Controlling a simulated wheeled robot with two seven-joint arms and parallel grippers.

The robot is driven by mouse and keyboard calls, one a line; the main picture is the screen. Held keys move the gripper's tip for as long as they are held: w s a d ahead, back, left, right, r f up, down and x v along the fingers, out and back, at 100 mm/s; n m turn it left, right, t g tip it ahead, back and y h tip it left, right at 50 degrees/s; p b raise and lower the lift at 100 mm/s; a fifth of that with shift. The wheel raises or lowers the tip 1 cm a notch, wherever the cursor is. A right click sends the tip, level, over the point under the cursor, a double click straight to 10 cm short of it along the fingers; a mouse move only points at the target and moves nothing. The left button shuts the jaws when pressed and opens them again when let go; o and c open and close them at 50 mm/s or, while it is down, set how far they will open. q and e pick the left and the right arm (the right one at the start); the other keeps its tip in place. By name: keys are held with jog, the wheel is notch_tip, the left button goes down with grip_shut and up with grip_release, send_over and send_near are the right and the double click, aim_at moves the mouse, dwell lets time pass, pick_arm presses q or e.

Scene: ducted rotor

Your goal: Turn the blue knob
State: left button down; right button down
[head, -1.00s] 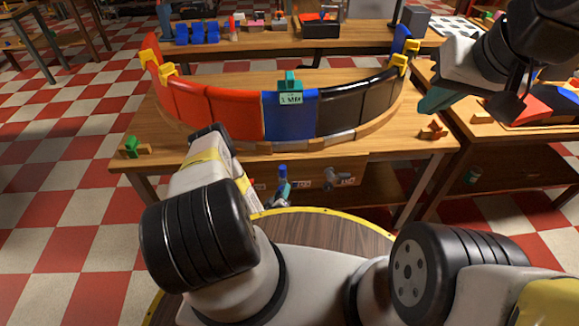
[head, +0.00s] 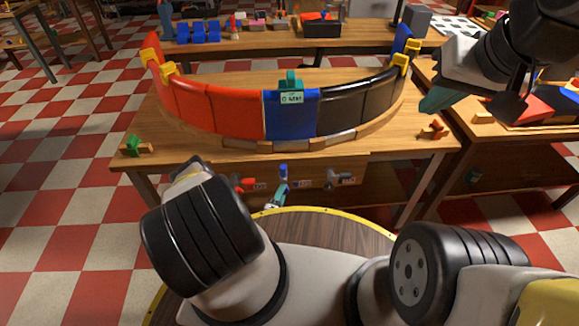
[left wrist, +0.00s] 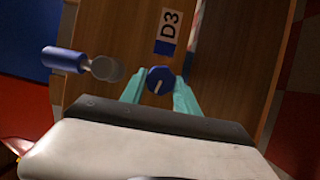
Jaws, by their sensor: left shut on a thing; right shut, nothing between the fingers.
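The round blue knob (left wrist: 160,78) with a pale pointer line shows in the left wrist view, beside a label (left wrist: 170,30) reading D3. The teal fingers of my left gripper (left wrist: 158,92) are shut on it, one on each side. In the head view my left gripper (head: 277,197) reaches the front of the table, below a blue handle (head: 283,170); the knob itself cannot be made out there. My right gripper (head: 437,98) is shut and empty, raised at the right, well away from the knob.
A blue lever handle (left wrist: 64,60) sits close left of the knob in the wrist view. A red handle (head: 243,184) and a black handle (head: 334,177) flank the blue one. A curved red, blue and black wall (head: 230,112) stands on the table (head: 215,168).

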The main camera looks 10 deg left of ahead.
dwell(0.4)
pick_arm(q)
jog(key=shift+f, duration=0.1)
jog(key=c, duration=0.9)
grip_release()
jog(key=shift+s, duration=0.15)
jog(key=s, duration=0.7)
jog(key=shift+s+a, duration=0.3)
jog(key=shift+a, duration=0.15)
